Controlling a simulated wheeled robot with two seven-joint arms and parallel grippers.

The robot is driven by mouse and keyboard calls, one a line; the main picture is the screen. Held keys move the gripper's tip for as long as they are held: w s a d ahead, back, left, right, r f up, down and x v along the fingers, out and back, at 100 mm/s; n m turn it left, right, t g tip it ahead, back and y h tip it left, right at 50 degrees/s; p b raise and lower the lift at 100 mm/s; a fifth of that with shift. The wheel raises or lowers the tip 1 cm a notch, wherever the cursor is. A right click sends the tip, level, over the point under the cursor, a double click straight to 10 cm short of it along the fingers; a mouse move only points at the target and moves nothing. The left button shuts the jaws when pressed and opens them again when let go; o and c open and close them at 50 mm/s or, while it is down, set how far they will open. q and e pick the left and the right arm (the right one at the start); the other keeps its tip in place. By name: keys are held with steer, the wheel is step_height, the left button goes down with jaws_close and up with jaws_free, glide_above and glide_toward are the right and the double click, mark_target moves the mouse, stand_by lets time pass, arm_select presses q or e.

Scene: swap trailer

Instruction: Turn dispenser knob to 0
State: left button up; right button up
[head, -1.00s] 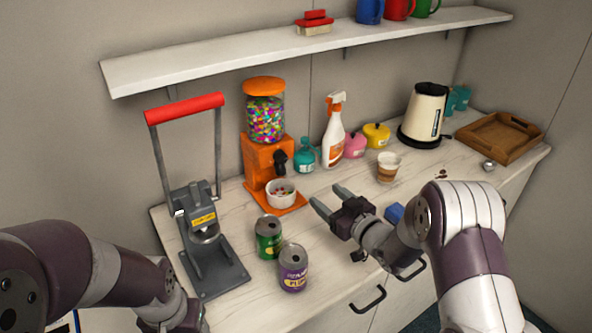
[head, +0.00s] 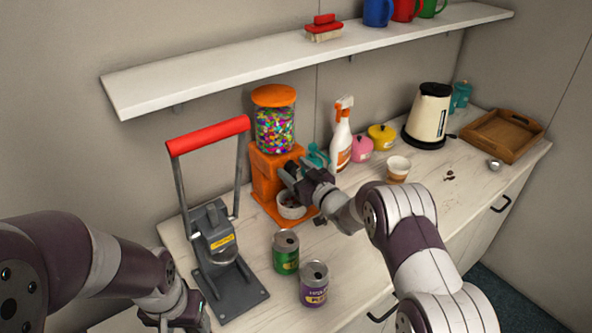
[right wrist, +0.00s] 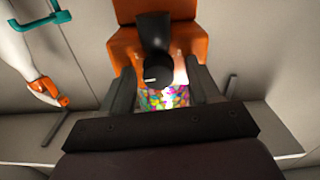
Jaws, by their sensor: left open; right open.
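The orange candy dispenser (head: 264,178) stands at the back of the counter with a clear jar of coloured candies (head: 275,132). Its black knob (right wrist: 157,76) shows in the right wrist view with a short white mark on its face; the mark points left in that view. In the head view the knob is hidden by my right gripper (head: 290,179). The right gripper (right wrist: 162,84) is open, with one finger on each side of the knob. I cannot tell whether the fingers touch it. My left gripper (head: 186,316) is low at the front left, away from the dispenser.
A white bowl (head: 291,207) sits under the dispenser. A grey press (head: 215,240) with a red handle stands left. Green (head: 286,252) and purple (head: 314,284) cans stand in front. A spray bottle (head: 341,142) and a paper cup (head: 397,170) are right. A shelf (head: 230,72) runs above.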

steer(key=shift+d, duration=0.1)
steer(key=shift+c, duration=0.3)
steer(key=c, duration=1)
steer(key=shift+o, duration=0.2)
steer(key=n+b, duration=0.1)
steer(key=b, duration=0.1)
steer(key=n+b, duration=0.2)
steer(key=b, duration=0.1)
steer(key=n+b, duration=0.2)
steer(key=b, duration=0.1)
steer(key=shift+s+f, duration=0.15)
steer(key=shift+f, duration=0.2)
steer(key=shift+r+n, duration=0.15)
steer(key=shift+n, duration=0.15)
steer(key=shift+r, duration=0.2)
steer(key=o, duration=1)
steer(key=b+v, duration=0.2)
steer(key=v, duration=1)
steer(key=shift+s+d, duration=0.1)
steer(key=shift+s, duration=0.1)
